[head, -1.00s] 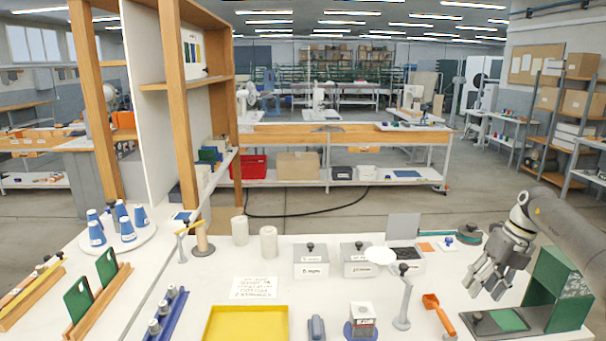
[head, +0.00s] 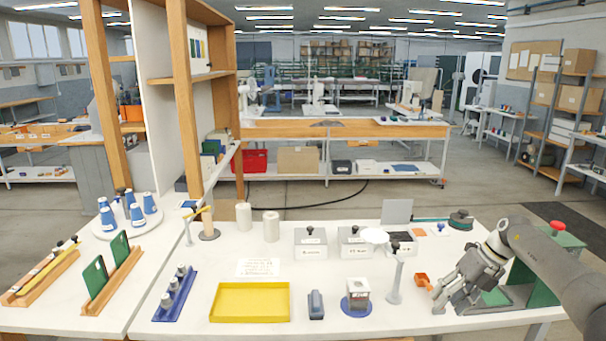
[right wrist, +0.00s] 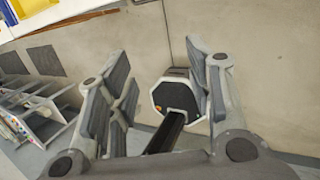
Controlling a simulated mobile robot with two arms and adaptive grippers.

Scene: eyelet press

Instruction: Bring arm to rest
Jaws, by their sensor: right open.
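My right gripper (head: 455,292) is in the head view at the right front of the white table, in front of the green press (head: 562,240). In the right wrist view its fingers (right wrist: 160,62) are spread apart with nothing between them. Past the fingers that view shows mostly bare floor. The press has a red knob on top, and my right arm and gripper hide much of its lower part. An orange scoop (head: 422,280) lies just left of the gripper, its handle hidden. My left gripper is in neither view.
A pale post with a round top (head: 395,278), a blue round stand (head: 357,306), a stapler-like tool (head: 316,304) and a yellow tray (head: 214,302) stand left of the gripper. Lidded grey bins (head: 311,247) are farther back. Bare tabletop lies around the white card (head: 257,267).

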